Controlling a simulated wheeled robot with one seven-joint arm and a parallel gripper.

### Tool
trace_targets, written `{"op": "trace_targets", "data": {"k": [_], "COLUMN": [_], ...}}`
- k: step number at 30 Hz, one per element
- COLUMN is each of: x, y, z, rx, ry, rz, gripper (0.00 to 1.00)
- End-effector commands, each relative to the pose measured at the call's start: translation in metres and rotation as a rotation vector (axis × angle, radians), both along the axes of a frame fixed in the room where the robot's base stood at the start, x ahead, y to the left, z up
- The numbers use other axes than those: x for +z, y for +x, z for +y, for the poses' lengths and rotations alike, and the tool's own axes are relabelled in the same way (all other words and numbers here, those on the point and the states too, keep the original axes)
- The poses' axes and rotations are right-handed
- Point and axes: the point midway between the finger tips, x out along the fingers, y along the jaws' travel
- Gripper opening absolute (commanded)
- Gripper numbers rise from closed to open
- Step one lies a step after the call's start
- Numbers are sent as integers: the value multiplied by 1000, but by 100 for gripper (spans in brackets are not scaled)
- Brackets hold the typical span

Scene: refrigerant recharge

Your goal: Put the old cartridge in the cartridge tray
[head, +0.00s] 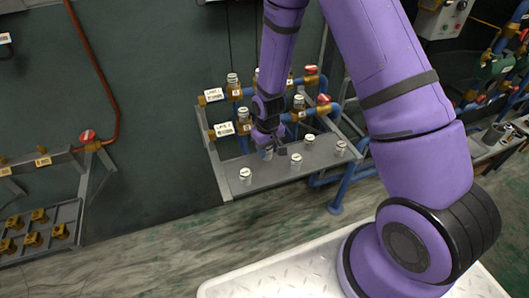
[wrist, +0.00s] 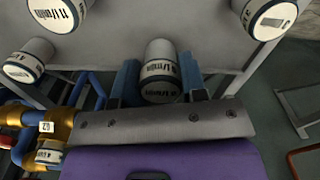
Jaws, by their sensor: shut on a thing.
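My gripper (head: 268,146) is low over the grey tray (head: 222,178) with several white cartridges standing on it. In the wrist view its two blue fingers (wrist: 160,72) are shut on a white cartridge (wrist: 160,54) with a lettered band. The held cartridge also shows below the gripper in the head view (head: 267,154). It is upright at the tray; I cannot tell whether its base touches. I cannot tell whether it is the old cartridge.
Standing cartridges are near the gripper: one front left (head: 245,176), one to the right (head: 296,160), one farther right (head: 341,148). Blue pipes with brass fittings (head: 243,122) and red-capped valves (head: 323,99) stand behind. A rack with brass pieces (head: 33,239) is at lower left.

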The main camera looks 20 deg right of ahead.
Motion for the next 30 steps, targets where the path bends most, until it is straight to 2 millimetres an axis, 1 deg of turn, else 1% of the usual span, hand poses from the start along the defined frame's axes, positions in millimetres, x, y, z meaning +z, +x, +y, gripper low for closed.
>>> {"op": "trace_targets", "data": {"k": [1, 3, 10, 15, 18, 29, 30], "x": [-1, -1, -4, -29, -37, -40, -40], "y": [7, 12, 25, 23, 24, 24, 24], "z": [1, 2, 4, 3, 3, 3, 3], "rx": [0, 0, 0, 0, 0, 0, 0], "ry": [0, 0, 0, -1, 0, 0, 0], "rz": [0, -1, 1, 4, 1, 1, 0], "gripper": [13, 13, 13, 13, 13, 13, 46]}}
